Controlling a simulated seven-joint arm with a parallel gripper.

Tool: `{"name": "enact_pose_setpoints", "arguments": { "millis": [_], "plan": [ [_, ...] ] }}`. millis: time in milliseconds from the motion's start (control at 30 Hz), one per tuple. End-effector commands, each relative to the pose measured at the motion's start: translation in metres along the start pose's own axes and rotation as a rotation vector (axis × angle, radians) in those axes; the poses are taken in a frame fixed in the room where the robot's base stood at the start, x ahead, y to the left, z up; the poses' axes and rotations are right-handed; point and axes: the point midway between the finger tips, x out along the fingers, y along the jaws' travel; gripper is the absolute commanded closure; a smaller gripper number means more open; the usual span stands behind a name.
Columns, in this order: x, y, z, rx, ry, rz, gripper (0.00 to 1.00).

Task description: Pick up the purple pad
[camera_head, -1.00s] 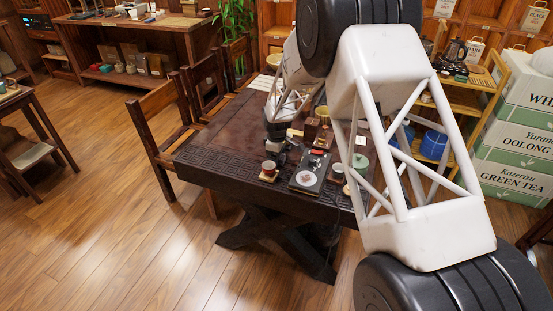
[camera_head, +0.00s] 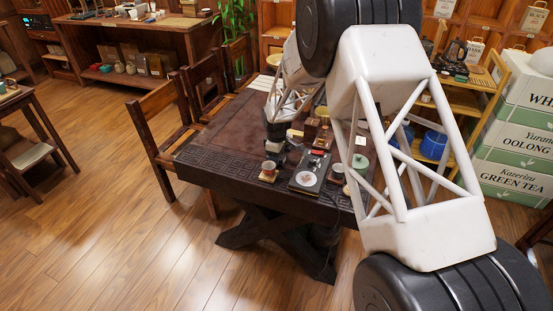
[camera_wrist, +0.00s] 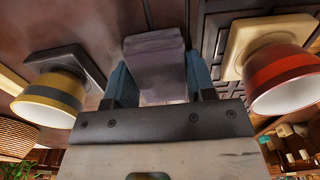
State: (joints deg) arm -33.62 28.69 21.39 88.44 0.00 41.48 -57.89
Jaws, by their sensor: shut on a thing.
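The purple pad (camera_wrist: 155,55) is a soft-looking, greyish-purple block in the middle of the wrist view. My gripper (camera_wrist: 160,83) is shut on it, with one bluish finger against each side. I cannot tell from the wrist view whether the pad is clear of the table. In the head view my gripper (camera_head: 279,152) is small, over the front part of the dark table, and the pad cannot be made out there.
In the wrist view, a yellow and grey cup (camera_wrist: 48,100) on a dark coaster (camera_wrist: 62,62) is at the left. A red cup (camera_wrist: 283,80) on a cream coaster (camera_wrist: 262,32) is at the right. The dark table (camera_head: 235,115) has free room at its left.

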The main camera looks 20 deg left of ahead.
Motion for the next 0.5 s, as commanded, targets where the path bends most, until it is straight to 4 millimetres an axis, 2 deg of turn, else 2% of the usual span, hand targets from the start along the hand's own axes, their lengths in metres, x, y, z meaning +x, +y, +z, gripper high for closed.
{"name": "enact_pose_setpoints", "arguments": {
  "millis": [267,500],
  "plan": [
    [-0.004,0.0,0.0,0.0,0.0,0.0,0.72],
    [-0.027,0.0,0.0,0.0,0.001,0.002,0.72]
  ]
}}
